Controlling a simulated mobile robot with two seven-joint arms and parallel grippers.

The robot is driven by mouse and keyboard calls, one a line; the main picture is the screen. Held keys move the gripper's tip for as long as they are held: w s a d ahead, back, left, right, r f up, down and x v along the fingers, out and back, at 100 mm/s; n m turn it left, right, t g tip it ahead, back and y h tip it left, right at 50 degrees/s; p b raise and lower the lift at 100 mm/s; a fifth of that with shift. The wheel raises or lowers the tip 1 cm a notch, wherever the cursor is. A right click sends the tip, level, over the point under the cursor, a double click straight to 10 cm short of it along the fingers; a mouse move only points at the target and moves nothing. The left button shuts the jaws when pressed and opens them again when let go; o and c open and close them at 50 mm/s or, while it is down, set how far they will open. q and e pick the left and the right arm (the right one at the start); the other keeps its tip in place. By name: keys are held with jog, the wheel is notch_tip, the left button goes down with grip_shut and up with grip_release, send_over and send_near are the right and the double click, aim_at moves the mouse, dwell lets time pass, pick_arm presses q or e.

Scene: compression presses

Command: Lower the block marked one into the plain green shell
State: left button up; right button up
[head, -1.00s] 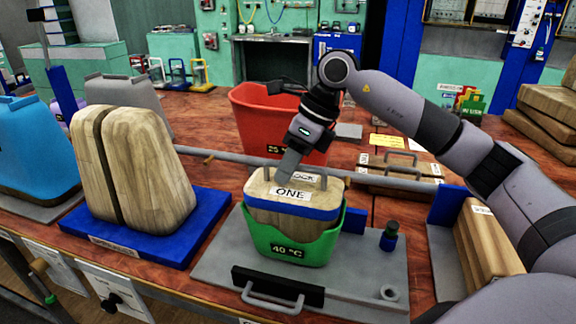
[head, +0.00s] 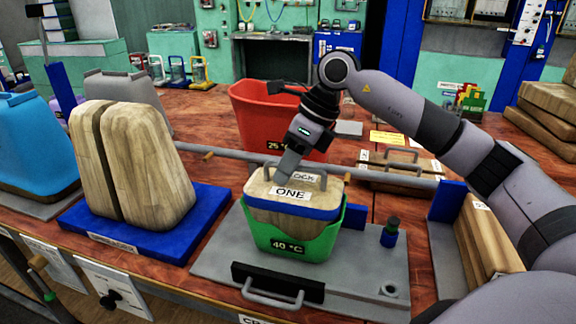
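The block marked ONE (head: 296,212) is wooden with a blue band and metal handles on top. It sits partly inside a green shell (head: 265,240) labelled 40 °C, with its upper part above the rim. The shell stands on a grey base plate (head: 215,265). My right gripper (head: 285,172) points down at the block's top, by the left handle. Its fingers are small and partly hidden, so I cannot tell whether they close on the handle. My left gripper is not in view.
A red shell (head: 262,120) labelled 25 stands behind. A split wooden form (head: 150,165) on a blue base is at the left, near a light blue shell (head: 30,145). A grey bar (head: 400,182) runs behind the green shell.

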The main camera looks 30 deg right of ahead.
jog(key=shift+o, duration=0.9)
jog(key=shift+f, duration=0.1)
